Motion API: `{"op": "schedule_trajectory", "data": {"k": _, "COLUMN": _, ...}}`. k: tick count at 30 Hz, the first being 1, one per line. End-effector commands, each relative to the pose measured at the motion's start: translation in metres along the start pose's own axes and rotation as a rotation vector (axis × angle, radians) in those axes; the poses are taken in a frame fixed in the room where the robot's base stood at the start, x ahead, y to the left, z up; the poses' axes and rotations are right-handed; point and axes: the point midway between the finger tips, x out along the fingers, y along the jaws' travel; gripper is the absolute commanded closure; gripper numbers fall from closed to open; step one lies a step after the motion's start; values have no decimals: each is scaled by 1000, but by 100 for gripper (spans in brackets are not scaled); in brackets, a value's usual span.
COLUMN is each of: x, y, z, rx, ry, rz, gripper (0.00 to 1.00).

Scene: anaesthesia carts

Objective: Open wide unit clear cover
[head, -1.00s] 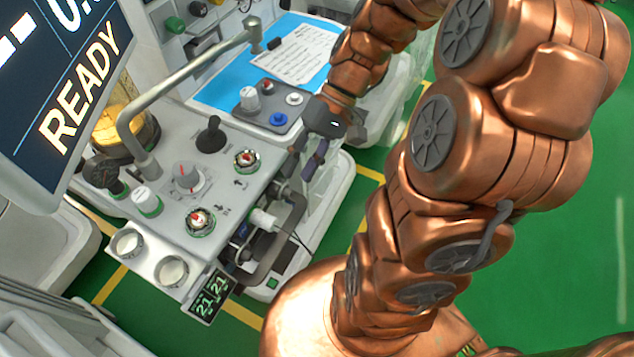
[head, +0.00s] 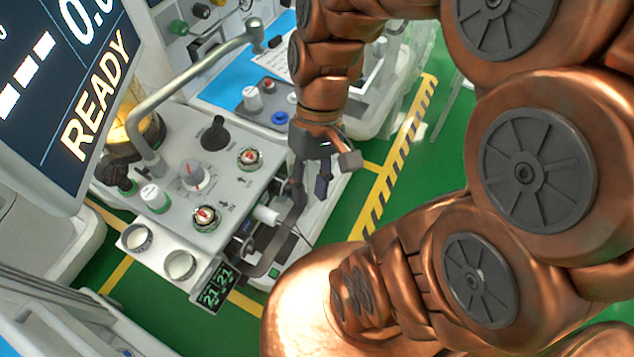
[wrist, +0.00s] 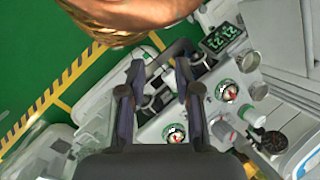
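A wide white machine with a grey control panel (head: 185,185) fills the left of the head view. It has a black knob, red gauges and a small green-digit display (head: 210,288). I cannot clearly make out a clear cover on it; a transparent canister with amber contents (head: 142,125) stands behind the panel. My gripper (head: 312,185) points down beside the panel's right edge, partly hidden by its own wrist. In the wrist view my gripper (wrist: 158,75) has its two dark fingers apart with nothing held between them. The gauges and display lie just beyond and right of the fingers.
A tilted READY screen (head: 75,85) stands at the upper left. A grey bent rail (head: 190,75) rises over the panel. A blue mat (head: 225,80) with a paper lies behind. Green floor with a yellow-black stripe (head: 400,160) is open to the right.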

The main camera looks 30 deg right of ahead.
Motion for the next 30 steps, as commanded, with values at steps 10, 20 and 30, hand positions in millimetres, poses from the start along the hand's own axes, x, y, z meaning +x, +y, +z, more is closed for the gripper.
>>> {"op": "schedule_trajectory", "data": {"k": 10, "x": -8, "y": 0, "z": 17, "rx": -9, "ry": 28, "rz": 93, "gripper": 67}}
{"op": "schedule_trajectory", "data": {"k": 20, "x": -8, "y": 1, "z": 19, "rx": -8, "ry": 32, "rz": 104, "gripper": 67}}
{"op": "schedule_trajectory", "data": {"k": 30, "x": -18, "y": 2, "z": 36, "rx": -20, "ry": 67, "rz": 185, "gripper": 67}}
